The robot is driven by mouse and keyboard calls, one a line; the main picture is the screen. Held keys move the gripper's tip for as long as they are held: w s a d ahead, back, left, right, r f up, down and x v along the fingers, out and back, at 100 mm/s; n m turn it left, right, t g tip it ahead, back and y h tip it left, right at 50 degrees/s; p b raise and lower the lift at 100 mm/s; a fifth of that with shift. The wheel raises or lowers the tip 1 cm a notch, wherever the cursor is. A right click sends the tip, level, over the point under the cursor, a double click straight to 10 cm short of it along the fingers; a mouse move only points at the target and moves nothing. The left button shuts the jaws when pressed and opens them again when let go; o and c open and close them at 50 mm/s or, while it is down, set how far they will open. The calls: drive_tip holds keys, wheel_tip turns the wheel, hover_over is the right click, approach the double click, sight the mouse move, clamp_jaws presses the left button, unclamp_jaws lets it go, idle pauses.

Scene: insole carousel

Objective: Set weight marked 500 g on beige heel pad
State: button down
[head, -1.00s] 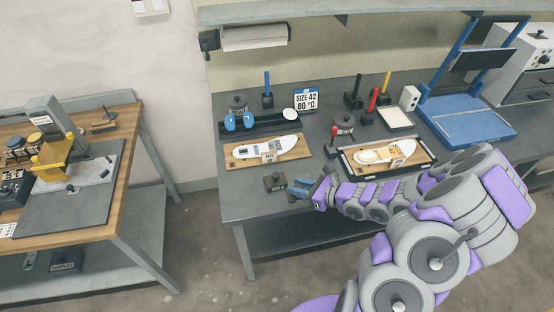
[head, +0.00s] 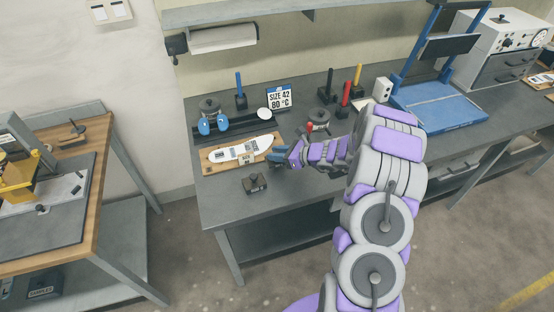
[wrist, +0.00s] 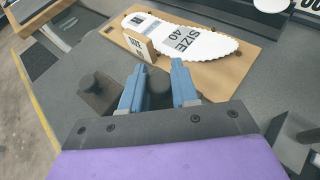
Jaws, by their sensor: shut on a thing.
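My gripper (wrist: 158,78) is shut on a dark round weight (wrist: 158,88) between its blue fingers; no marking on it is readable. In the head view my gripper (head: 278,157) is at the right end of a wooden board, above the bench. A dark notched block (head: 256,182) stands on the bench in front of it and shows left of the fingers in the wrist view (wrist: 100,90). The beige heel pad does not show now; my arm covers the area of the right-hand board where a beige pad showed earlier.
A white insole marked SIZE 40 (wrist: 190,38) lies on the wooden board (head: 213,168), with a small label block (wrist: 138,44). A black rack with blue parts (head: 205,125), a SIZE 42 sign (head: 279,97) and upright coloured handles (head: 345,95) stand behind. The front left of the bench is bare.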

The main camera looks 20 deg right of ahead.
drive_tip(key=shift+w+a, duration=0.2)
drive_tip(key=shift+a, duration=0.15)
drive_tip(key=f, duration=0.1)
drive_tip(key=a+f+b, duration=0.1)
drive_tip(key=f, duration=0.1)
drive_tip(key=shift+w+a, duration=0.1)
drive_tip(key=shift+f, duration=0.3)
drive_tip(key=shift+d, duration=0.65)
drive_tip(key=c, duration=1.1)
unclamp_jaws()
drive_tip(key=shift+d, duration=0.2)
drive_tip(key=shift+o, duration=1.2)
drive_tip(key=shift+a+r, duration=0.1)
drive_tip(key=shift+a, duration=0.55)
